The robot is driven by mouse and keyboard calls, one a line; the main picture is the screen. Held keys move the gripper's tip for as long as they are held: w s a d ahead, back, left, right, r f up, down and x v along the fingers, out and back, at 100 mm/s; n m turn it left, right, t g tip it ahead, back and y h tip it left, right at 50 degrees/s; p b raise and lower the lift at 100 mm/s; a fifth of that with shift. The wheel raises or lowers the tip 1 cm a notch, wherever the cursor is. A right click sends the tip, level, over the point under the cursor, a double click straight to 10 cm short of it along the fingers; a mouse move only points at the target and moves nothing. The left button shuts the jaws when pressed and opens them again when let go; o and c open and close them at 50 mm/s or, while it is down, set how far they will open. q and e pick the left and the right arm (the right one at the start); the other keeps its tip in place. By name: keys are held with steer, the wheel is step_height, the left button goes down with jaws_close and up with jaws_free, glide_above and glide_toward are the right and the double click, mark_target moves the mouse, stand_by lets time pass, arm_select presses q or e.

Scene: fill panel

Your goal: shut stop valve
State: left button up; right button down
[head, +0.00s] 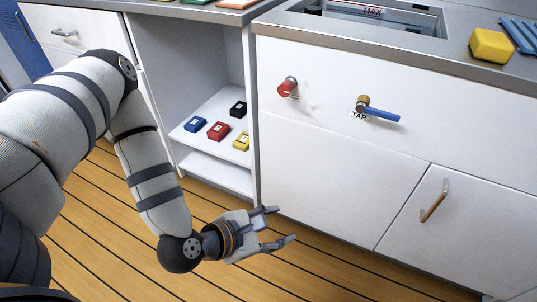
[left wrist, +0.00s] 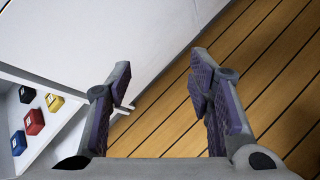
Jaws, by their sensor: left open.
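A round red knob (head: 287,89) sits on the white front panel (head: 310,135), below the sink edge. To its right, a blue lever (head: 380,113) on a brass-coloured hub points right and slightly down, with a "TAP" label beneath it. I cannot tell from any label which of them is the stop valve. My left gripper (head: 284,224) is open and empty, low in front of the cabinet and well below both handles. In the left wrist view its two fingers (left wrist: 162,66) are spread with nothing between them; neither handle shows there.
An open shelf (head: 190,146) holds blue, red, black and yellow blocks. A recessed basin with a "MAX" mark (head: 373,12) is in the counter. A yellow sponge (head: 491,45) and blue rack (head: 520,35) are at right. A cupboard handle (head: 434,203) sticks out. The plank floor is clear.

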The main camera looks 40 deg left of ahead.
arm_select(q)
steer(key=w+a+r+n+t+y, duration=0.2)
steer(key=w+a+r+n+t, duration=0.1)
steer(key=w+a+r+n, duration=0.4)
steer(key=n+t+y, duration=0.3)
steer(key=n+t, duration=0.1)
steer(key=n, duration=0.2)
glide_toward(283, 90)
steer(key=shift+y, duration=0.3)
steer(key=w, duration=0.3)
steer(key=w+a, duration=0.1)
steer(key=w, duration=0.2)
steer(key=w+p, duration=0.1)
steer(key=w, duration=0.2)
steer(key=shift+a, duration=0.2)
steer(key=shift+w, duration=0.3)
steer(key=shift+c, duration=0.2)
jaws_close()
